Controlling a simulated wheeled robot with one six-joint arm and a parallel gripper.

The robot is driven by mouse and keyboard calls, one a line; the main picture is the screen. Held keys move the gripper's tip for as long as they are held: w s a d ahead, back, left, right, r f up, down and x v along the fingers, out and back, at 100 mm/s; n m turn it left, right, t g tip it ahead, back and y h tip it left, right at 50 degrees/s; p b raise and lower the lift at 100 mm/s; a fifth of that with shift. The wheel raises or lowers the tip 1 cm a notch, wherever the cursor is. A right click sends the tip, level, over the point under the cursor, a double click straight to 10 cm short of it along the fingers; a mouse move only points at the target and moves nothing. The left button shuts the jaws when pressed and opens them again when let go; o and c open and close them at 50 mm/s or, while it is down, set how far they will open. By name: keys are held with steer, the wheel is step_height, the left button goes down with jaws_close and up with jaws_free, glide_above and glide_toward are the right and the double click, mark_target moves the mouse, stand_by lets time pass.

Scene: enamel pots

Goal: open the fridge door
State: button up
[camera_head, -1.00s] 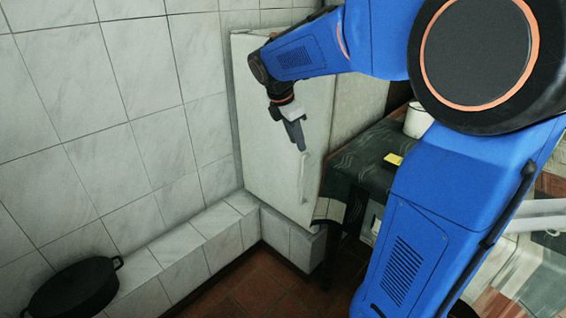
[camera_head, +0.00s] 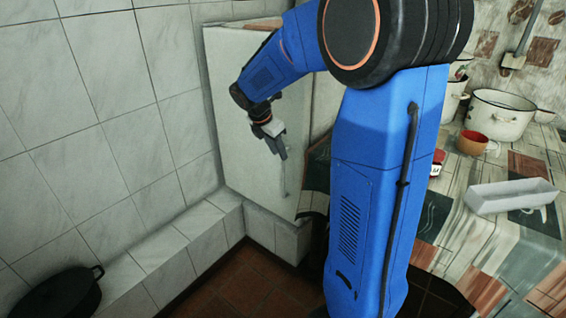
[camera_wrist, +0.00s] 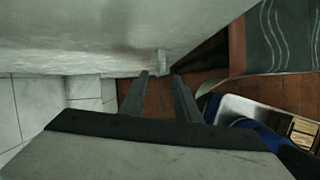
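The white fridge (camera_head: 228,110) stands in the corner against the tiled wall, and its door looks shut. A pale upright handle (camera_head: 287,180) is near the door's right edge; it also shows in the wrist view (camera_wrist: 162,62). My gripper (camera_head: 283,154) is in front of the door, close to the handle's upper part. In the wrist view my gripper's two fingers (camera_wrist: 161,80) are apart, with the handle showing just beyond the gap between their tips. I cannot tell whether they touch it.
A tiled ledge (camera_head: 185,240) runs along the left wall, with a black pot (camera_head: 62,294) at its near end. At right, a counter (camera_head: 480,220) holds a white pot (camera_head: 500,113), a reddish cup (camera_head: 472,142) and a white tray (camera_head: 512,194). Brown floor (camera_head: 245,280) lies between.

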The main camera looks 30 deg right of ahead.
steer(key=x, duration=0.6)
steer(key=shift+f, duration=0.15)
steer(key=shift+d, duration=0.15)
steer(key=shift+c, duration=0.3)
